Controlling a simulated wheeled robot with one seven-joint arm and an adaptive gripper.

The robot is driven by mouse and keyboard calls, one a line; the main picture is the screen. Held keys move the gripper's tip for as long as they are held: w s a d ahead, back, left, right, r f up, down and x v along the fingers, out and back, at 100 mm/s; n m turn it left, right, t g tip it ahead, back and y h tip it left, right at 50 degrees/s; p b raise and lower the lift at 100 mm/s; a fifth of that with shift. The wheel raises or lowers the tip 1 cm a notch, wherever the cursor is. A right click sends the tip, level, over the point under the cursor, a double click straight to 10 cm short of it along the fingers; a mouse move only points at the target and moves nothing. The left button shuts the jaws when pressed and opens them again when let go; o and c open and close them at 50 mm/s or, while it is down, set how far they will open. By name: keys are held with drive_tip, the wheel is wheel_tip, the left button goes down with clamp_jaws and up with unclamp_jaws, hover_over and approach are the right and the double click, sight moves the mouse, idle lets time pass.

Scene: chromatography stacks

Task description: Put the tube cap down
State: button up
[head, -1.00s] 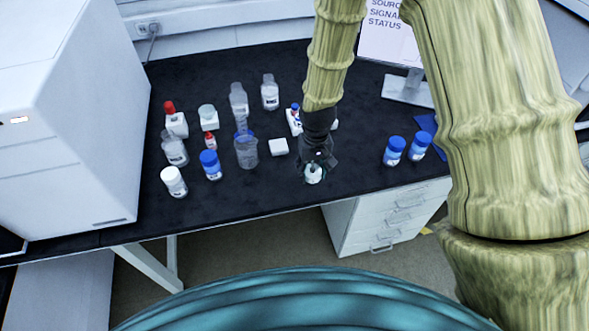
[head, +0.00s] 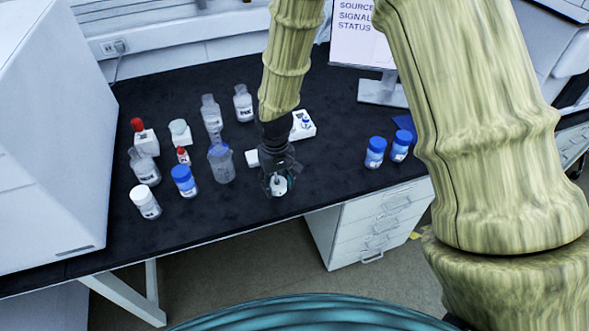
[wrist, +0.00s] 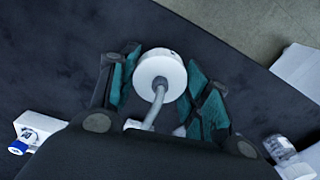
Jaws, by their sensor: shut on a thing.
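The tube cap is a round white disc (wrist: 160,68) with a bent grey tube rising from its middle in the wrist view. My gripper (wrist: 162,82) is shut on it, with a teal finger pad on each side. In the head view the white cap (head: 279,186) shows at the lower end of my gripper (head: 277,180), over the front part of the black bench (head: 330,190). I cannot tell whether the cap touches the bench or hangs just above it.
Several bottles, including a blue-capped one (head: 184,181), stand left. Two blue-capped bottles (head: 375,153) stand right. Bare bench lies between my gripper and those two.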

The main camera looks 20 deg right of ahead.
drive_tip(key=w+d, duration=0.2)
drive_tip(key=w+d+p, duration=0.1)
drive_tip(key=w+d, duration=0.1)
drive_tip(key=w+d+p, duration=0.1)
drive_tip(key=w+d, duration=0.1)
drive_tip(key=d, duration=0.1)
drive_tip(key=shift+f, duration=0.4)
drive_tip(key=shift+w+f+p, duration=0.1)
drive_tip(key=shift+f+p, duration=0.5)
drive_tip(key=shift+f, duration=1.2)
drive_tip(key=o, duration=1)
drive_tip(key=shift+f, duration=0.1)
drive_tip(key=shift+r+b, duration=1.3)
drive_tip(key=shift+r, duration=4.85)
